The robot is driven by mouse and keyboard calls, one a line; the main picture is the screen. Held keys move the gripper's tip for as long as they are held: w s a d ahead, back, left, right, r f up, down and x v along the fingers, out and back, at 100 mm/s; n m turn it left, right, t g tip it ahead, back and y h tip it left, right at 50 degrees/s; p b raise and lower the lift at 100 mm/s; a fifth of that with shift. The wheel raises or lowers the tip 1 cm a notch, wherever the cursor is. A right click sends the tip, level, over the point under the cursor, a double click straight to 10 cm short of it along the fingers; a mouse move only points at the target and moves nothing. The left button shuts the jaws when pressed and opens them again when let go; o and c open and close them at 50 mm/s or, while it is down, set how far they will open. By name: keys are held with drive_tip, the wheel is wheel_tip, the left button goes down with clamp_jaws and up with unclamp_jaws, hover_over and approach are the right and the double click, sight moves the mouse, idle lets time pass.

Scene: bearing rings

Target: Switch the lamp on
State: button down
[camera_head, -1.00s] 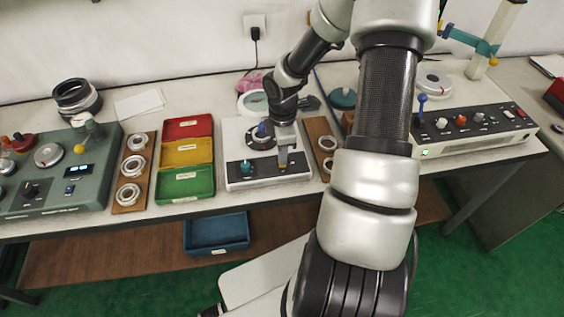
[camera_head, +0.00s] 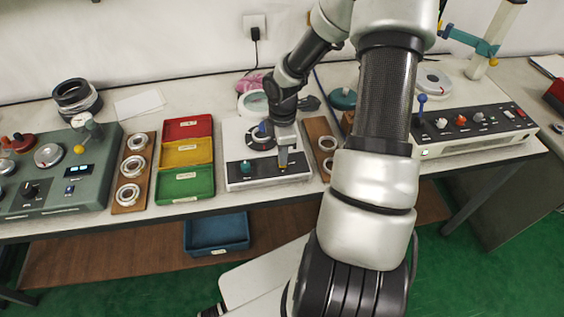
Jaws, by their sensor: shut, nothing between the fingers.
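A white instrument (camera_head: 233,137) with a black front panel stands mid-bench. A teal knob (camera_head: 246,167) is on the panel's left side. A dark round stage with a blue part (camera_head: 260,134) sits on top. My gripper (camera_head: 283,168) is shut and empty, pointing down at the right part of the black panel. Its tips are at or just above the panel; I cannot tell if they touch. A small yellow spot shows at the tips, and whatever control is under them is hidden. I cannot tell which part is the lamp or whether it is lit.
Red, yellow and green trays (camera_head: 186,160) and a wooden ring board (camera_head: 133,172) stand left of the instrument. Another ring board (camera_head: 322,142) is close on its right. A green console (camera_head: 60,180) is far left, a white control box (camera_head: 470,125) right. My arm hides the bench between.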

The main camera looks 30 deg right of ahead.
drive_tip(key=shift+f+b, duration=0.5)
drive_tip(key=shift+f, duration=0.25)
idle(0.8)
wheel_tip(320, 180, up, 7)
drive_tip(key=p, duration=0.6)
drive_tip(key=shift+p, duration=0.35)
drive_tip(key=shift+d+r, duration=0.1)
